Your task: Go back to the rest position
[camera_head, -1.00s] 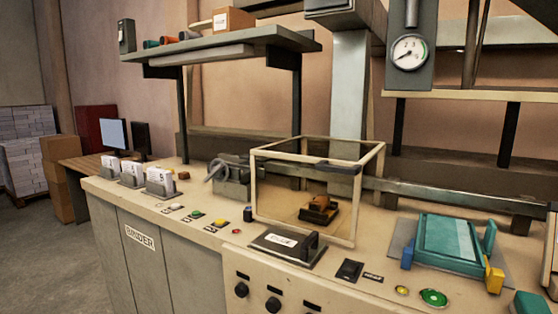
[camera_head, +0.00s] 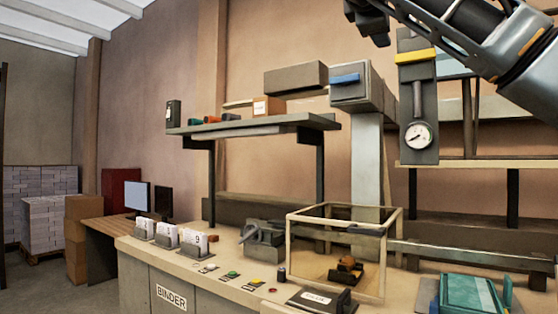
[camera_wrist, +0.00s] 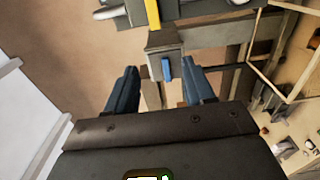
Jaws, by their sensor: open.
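My gripper (camera_wrist: 158,72) is open in the wrist view, with its two dark blue fingers apart and nothing held between them. Beyond the gap is a grey machine housing with a blue part (camera_wrist: 167,68), at a distance. In the head view my arm comes in from the upper right, and my gripper (camera_head: 367,22) is partly cut off by the top edge. It is raised high over the bench, clear of the things on it.
The binder bench (camera_head: 235,265) carries numbered holders (camera_head: 194,242), a clear framed guard box (camera_head: 345,228) and a teal clamp (camera_head: 468,295). A shelf (camera_head: 250,124) holds boxes. A gauge panel (camera_head: 417,110) appears near my arm in the picture.

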